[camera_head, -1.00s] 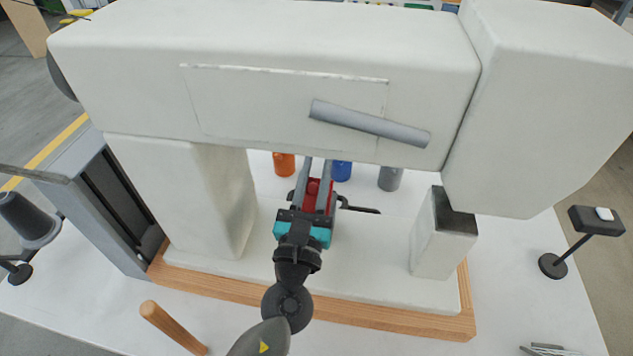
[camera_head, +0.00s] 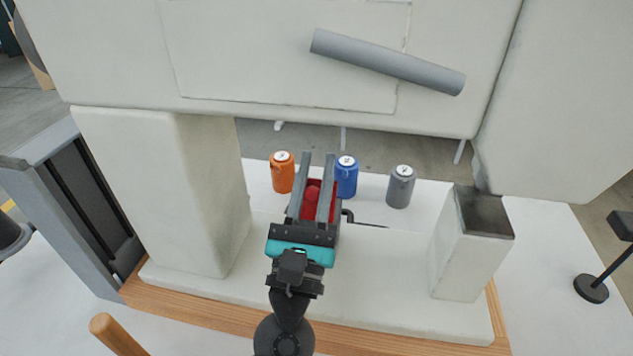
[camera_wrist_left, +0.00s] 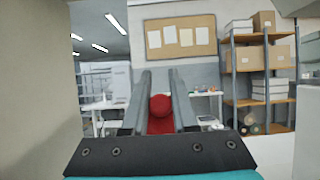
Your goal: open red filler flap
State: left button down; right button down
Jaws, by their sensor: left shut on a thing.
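The red flap (camera_head: 328,207) is in the head view, low under the white press body, with a round red knob (camera_head: 312,194) on it. My left gripper (camera_head: 318,160) reaches in between the press's two uprights, and its two grey fingers lie on either side of the red knob. It is shut on the knob. In the left wrist view the knob (camera_wrist_left: 160,107) shows between the fingers, with the red flap (camera_wrist_left: 160,126) below it. The fingers and palm hide part of the flap. My right gripper is not in view.
An orange bottle (camera_head: 282,173), a blue bottle (camera_head: 346,177) and a grey bottle (camera_head: 400,187) stand behind the gripper. A white upright (camera_head: 165,190) is to the left, a dark-topped block (camera_head: 470,240) to the right. The press body (camera_head: 270,60) overhangs above.

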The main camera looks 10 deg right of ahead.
pick_arm(q)
jog(key=shift+r, duration=0.25)
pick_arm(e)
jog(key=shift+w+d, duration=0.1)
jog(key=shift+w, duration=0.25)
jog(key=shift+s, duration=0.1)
pick_arm(q)
jog(key=c, duration=1.1)
grip_release()
jog(key=o, duration=0.4)
jog(key=shift+f, duration=0.15)
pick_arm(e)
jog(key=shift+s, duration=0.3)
pick_arm(q)
jog(key=shift+s+f, duration=0.1)
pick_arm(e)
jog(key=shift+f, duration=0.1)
pick_arm(q)
jog(key=b+v, duration=0.2)
jog(key=v, duration=1.3)
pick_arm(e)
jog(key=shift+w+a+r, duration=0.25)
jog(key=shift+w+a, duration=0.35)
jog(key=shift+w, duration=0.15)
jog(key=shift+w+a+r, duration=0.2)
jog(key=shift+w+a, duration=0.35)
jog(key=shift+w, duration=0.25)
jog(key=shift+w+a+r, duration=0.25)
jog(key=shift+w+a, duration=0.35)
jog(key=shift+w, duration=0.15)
